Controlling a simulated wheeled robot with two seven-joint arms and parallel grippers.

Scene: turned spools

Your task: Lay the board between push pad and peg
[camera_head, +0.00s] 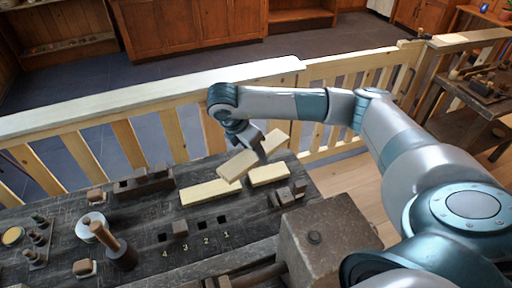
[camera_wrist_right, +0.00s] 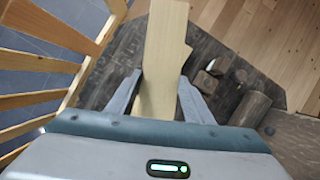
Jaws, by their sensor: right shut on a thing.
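A pale board (camera_head: 237,165) is held slantwise by my right gripper (camera_head: 262,150) over the far right part of the dark bench. In the right wrist view the board (camera_wrist_right: 162,60) runs lengthwise between the two fingers of the right gripper (camera_wrist_right: 160,98). Pale wood (camera_head: 210,192) also lies on the bench below it, with another pale piece (camera_head: 269,175) to the right. Small brown blocks (camera_head: 291,194) sit at the right edge; I cannot tell if one is the push pad. My left gripper is out of view.
A large brown block (camera_head: 328,238) stands at the bench's near right. A mallet (camera_head: 112,246), a round white-rimmed item (camera_head: 91,227) and a dark rail (camera_head: 145,183) occupy the left. A pale railing (camera_head: 150,97) runs along the far edge. The surface around the square holes (camera_head: 202,226) is open.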

